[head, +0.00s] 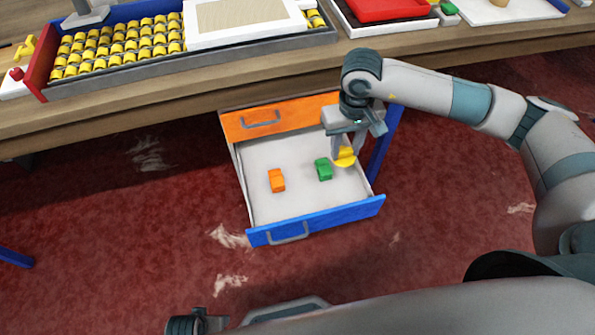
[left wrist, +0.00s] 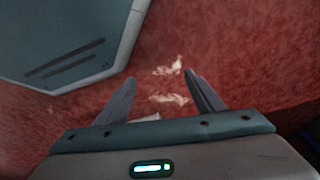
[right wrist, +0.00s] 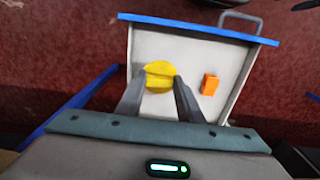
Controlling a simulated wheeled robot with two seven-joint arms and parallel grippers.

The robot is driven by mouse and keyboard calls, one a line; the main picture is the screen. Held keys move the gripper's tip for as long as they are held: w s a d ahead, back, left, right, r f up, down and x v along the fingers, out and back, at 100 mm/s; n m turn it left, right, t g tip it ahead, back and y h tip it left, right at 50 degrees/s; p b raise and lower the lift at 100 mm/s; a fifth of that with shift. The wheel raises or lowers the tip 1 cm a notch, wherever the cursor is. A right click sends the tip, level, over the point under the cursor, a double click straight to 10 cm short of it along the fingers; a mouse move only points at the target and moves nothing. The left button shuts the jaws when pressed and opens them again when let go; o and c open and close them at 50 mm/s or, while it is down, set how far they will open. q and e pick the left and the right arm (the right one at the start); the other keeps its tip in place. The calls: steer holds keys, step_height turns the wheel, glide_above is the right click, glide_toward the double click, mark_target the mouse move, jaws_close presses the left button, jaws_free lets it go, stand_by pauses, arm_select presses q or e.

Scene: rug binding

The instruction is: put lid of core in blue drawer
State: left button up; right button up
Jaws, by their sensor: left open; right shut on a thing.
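The blue drawer (head: 318,220) is pulled out under the table, with its white inside showing. My right gripper (head: 343,160) is over the drawer's right part, shut on a yellow round piece (head: 345,157), which looks like the lid of core. In the right wrist view the yellow piece (right wrist: 160,75) sits between the fingertips, with the drawer floor (right wrist: 195,55) behind it. I cannot tell exactly how high it is above the floor. My left gripper (left wrist: 158,92) is open and empty over the red carpet.
An orange block (head: 276,181) and a green block (head: 323,169) lie in the blue drawer. The orange drawer (head: 280,117) above looks shut. The table (head: 190,95) carries a conveyor of yellow rollers (head: 110,48) and trays. The drawer's front left floor is clear.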

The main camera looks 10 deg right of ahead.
arm_select(q)
step_height(320, 180, up, 10)
steer(key=b, duration=0.6)
steer(key=shift+w+r+t+b, duration=0.15)
steer(key=shift+w+t+b, duration=0.15)
steer(key=shift+w+t, duration=0.1)
arm_select(e)
steer(key=w+d+f, duration=0.2)
steer(key=w+f, duration=0.1)
steer(key=f, duration=0.3)
steer(key=shift+w, duration=0.35)
steer(key=shift+f, duration=0.15)
steer(key=s+a+f, duration=0.1)
steer(key=a+f, duration=0.1)
steer(key=a, duration=0.1)
steer(key=s+a+f+p, duration=0.1)
steer(key=s+a+f, duration=0.1)
steer(key=a, duration=0.2)
steer(key=s+a+f+p, duration=0.1)
steer(key=a+f, duration=0.2)
steer(key=shift+s+a, duration=0.2)
steer(key=shift+a, duration=0.2)
arm_select(q)
steer(key=x, duration=0.6)
steer(key=shift+s, duration=0.2)
arm_select(e)
steer(key=shift+f, duration=0.1)
